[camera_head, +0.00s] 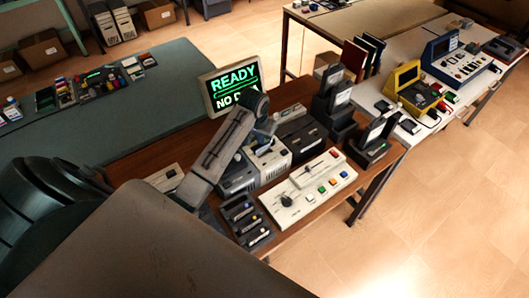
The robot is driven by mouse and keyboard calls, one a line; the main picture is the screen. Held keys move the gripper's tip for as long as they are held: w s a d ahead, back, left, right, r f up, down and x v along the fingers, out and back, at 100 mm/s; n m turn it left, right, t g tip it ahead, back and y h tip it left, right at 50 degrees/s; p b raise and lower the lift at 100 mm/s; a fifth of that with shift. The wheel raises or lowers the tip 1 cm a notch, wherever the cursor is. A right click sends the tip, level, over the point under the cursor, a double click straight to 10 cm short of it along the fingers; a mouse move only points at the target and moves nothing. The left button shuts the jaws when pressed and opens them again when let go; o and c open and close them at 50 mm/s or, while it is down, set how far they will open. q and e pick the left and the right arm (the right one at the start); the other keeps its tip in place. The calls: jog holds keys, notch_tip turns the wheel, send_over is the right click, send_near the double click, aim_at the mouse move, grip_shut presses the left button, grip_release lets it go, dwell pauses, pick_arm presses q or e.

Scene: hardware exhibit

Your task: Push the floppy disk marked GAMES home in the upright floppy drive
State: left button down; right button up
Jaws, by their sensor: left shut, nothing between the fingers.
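My left gripper (264,147) is shut and empty. It points down over a light grey drive unit (270,165) on the brown table, in front of the monitor. My own arm and gripper hide part of this unit and its top. No label reading GAMES can be made out, so I cannot tell which disk it is or how far it sits in a slot. I cannot tell whether the fingertips touch anything. The monitor (233,88) shows READY and NO D..., its lower line partly covered by my arm. My right gripper is not in view.
A white control panel (309,188) with coloured buttons lies right of the drive. A dark rack (245,222) stands at the front edge. Dark upright units (332,100) stand behind. A yellow console (408,84) and a blue one (447,62) are on the white table.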

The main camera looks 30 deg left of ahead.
pick_arm(q)
jog(key=shift+w+f+p, duration=0.25)
jog(key=shift+f+p, duration=0.1)
jog(key=shift+f, duration=0.1)
dwell(1.4)
jog(key=shift+f+b, duration=0.3)
jog(key=shift+f, duration=0.8)
dwell(0.5)
jog(key=shift+r+p, duration=0.3)
jog(key=shift+r, duration=3.2)
